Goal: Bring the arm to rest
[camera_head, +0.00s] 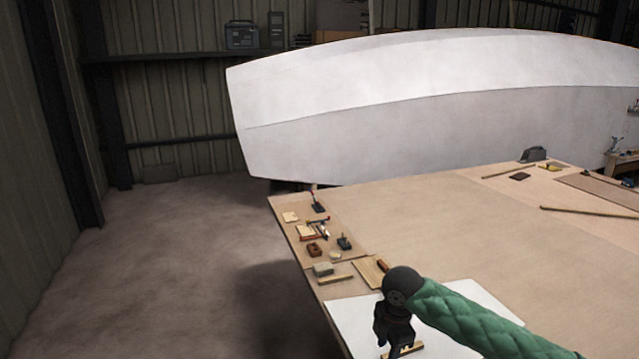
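My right arm, in a green quilted sleeve, reaches in from the lower right over the workbench (480,225). Its dark gripper (398,348) points down over a white sheet (462,300) at the bench's near left corner. A small tan strip (408,349) shows right at the fingertips; I cannot tell whether it is held or lies beneath them. The fingers are too dark and small to tell if they are open or shut. My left gripper is not in view.
Several small tools and blocks, including a green-grey block (323,269), lie along the bench's left edge. A large white hull (430,100) stands behind. A long strip (590,212) and other tools lie at right. The bench middle and left floor are clear.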

